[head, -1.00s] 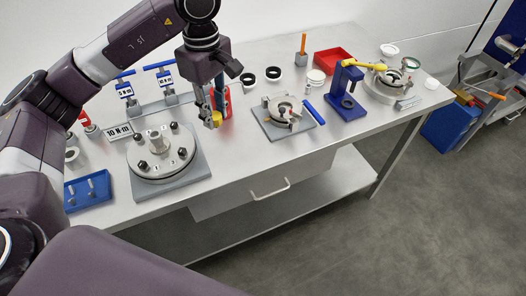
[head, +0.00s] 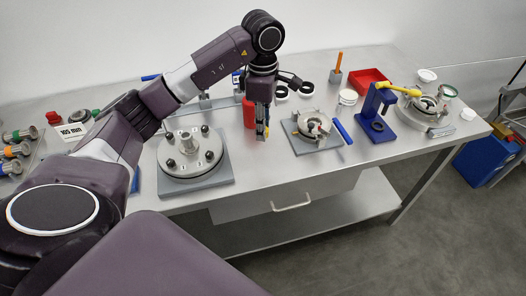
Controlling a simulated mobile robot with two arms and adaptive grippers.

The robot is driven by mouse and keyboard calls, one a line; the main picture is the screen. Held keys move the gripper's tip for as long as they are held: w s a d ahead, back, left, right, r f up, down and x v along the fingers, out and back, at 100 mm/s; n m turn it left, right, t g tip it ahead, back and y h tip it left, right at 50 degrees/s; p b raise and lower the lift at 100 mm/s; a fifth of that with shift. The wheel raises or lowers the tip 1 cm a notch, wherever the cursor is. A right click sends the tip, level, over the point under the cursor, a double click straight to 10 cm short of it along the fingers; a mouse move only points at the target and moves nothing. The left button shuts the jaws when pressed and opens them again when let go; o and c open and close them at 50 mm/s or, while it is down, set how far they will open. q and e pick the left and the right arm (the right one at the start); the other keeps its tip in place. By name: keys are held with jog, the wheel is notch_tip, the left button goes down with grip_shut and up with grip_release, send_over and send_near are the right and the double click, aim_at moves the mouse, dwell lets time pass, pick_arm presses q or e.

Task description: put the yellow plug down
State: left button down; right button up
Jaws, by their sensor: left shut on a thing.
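My left gripper (head: 262,135) points down over the steel bench (head: 270,180), between the round flange and the small clamp fixture. It is shut on the yellow plug (head: 267,131), of which only a small yellow patch shows between the fingers. The fingers hide the rest of the plug. I cannot tell whether the plug touches the bench top. My right gripper is not in view.
The bolted round flange (head: 190,153) on its grey plate stands left of the gripper. A clamp fixture (head: 317,130) and a blue handle (head: 342,131) lie to the right. A red object (head: 249,113) stands just behind. The bench front below the gripper is clear.

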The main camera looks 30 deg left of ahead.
pick_arm(q)
notch_tip(320, 180, down, 10)
jog(key=shift+s+r+p, duration=0.1)
jog(key=shift+p, duration=1.15)
jog(key=shift+f, duration=0.3)
jog(key=shift+f+b, duration=0.2)
jog(key=shift+b, duration=0.1)
jog(key=c, duration=1.6)
grip_release()
jog(key=shift+r, duration=0.1)
jog(key=shift+r, duration=0.1)
